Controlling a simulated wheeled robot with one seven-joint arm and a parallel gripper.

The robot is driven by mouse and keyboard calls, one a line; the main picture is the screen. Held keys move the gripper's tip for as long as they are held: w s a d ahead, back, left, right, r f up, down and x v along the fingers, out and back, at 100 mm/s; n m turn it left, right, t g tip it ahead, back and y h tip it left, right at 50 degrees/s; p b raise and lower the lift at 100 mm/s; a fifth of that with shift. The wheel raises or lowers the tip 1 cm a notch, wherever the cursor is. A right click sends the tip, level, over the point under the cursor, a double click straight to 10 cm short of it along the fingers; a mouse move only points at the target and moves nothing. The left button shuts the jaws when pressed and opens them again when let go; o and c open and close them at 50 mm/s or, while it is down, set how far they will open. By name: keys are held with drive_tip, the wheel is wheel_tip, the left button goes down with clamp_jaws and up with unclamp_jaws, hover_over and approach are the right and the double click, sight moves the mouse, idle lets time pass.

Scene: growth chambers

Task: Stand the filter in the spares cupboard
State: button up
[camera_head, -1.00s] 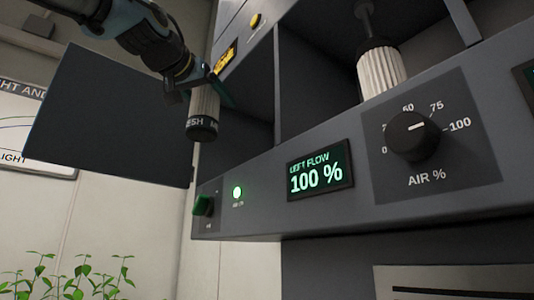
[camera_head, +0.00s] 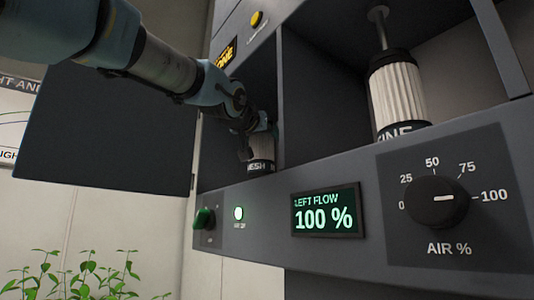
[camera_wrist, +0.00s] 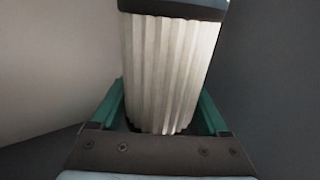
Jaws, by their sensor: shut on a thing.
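A pale pleated filter (camera_head: 264,147) with a dark end cap lettered "ESH" is upright in my gripper (camera_head: 252,132). The wrist view shows the white pleats of the filter (camera_wrist: 168,65) between the green fingers of my gripper (camera_wrist: 160,112), which is shut on it. In the head view the filter is at the left compartment of the dark cabinet (camera_head: 262,85), low near its front edge. I cannot tell whether its base touches the floor there. No label naming the spares cupboard is readable.
A second pleated filter (camera_head: 399,92) marked "FINE" is in the right compartment below a stem. A dark open door panel (camera_head: 100,140) stands at the left.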

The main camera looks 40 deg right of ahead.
sight(267, 156)
wheel_tip(267, 156, down, 3)
drive_tip(key=shift+f+b, duration=0.15)
drive_tip(key=shift+b, duration=0.4)
drive_tip(key=shift+d+f, duration=0.2)
drive_tip(key=shift+f, duration=0.15)
drive_tip(key=shift+f+b, duration=0.25)
drive_tip(key=shift+b, duration=0.1)
drive_tip(key=o, duration=1.3)
drive_tip(key=shift+c, duration=0.2)
drive_tip(key=shift+r, duration=0.15)
